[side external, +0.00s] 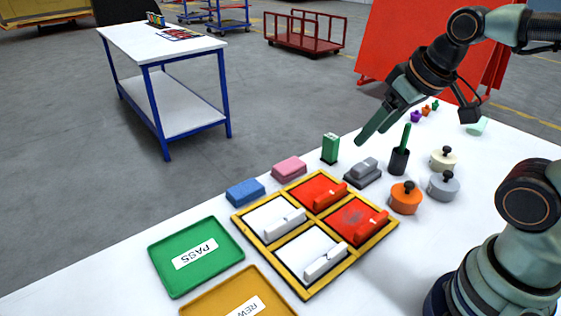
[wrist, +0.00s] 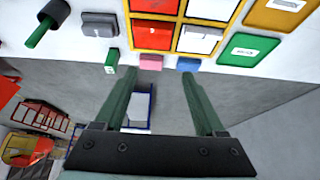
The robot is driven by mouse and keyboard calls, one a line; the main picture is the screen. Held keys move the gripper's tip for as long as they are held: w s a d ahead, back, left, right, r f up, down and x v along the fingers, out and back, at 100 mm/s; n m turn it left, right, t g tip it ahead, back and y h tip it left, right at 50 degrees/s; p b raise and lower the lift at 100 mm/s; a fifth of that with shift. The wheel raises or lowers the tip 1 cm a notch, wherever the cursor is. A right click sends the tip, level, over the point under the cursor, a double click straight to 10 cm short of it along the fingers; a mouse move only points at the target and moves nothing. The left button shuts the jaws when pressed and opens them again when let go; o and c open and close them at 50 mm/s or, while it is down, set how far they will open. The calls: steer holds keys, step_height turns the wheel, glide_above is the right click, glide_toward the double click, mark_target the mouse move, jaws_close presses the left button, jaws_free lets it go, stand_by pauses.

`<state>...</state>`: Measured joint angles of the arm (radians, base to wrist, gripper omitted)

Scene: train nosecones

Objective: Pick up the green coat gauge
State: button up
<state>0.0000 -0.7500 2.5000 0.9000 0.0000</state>
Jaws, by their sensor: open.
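The green coat gauge (side external: 330,148) is a small upright green block with a light mark on top. It stands on the white table near its far edge, behind the red panels. In the wrist view the gauge (wrist: 111,60) is at the table edge, left of my left finger's tip. My gripper (side external: 369,137) is open and empty, in the air above the table, to the right of the gauge in the side view. In the wrist view my gripper (wrist: 155,77) has its green fingers spread apart, with nothing between them.
A grey block (side external: 363,172) and a black cup (side external: 399,160) with a green handle stand right of the gauge. A pink block (side external: 289,168) and a blue block (side external: 245,192) lie left. The yellow-framed panel tray (side external: 296,283) is in front. A green PASS tray (side external: 172,283) is further left.

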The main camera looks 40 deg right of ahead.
steer(key=o, duration=0.3)
steer(key=shift+w, duration=0.1)
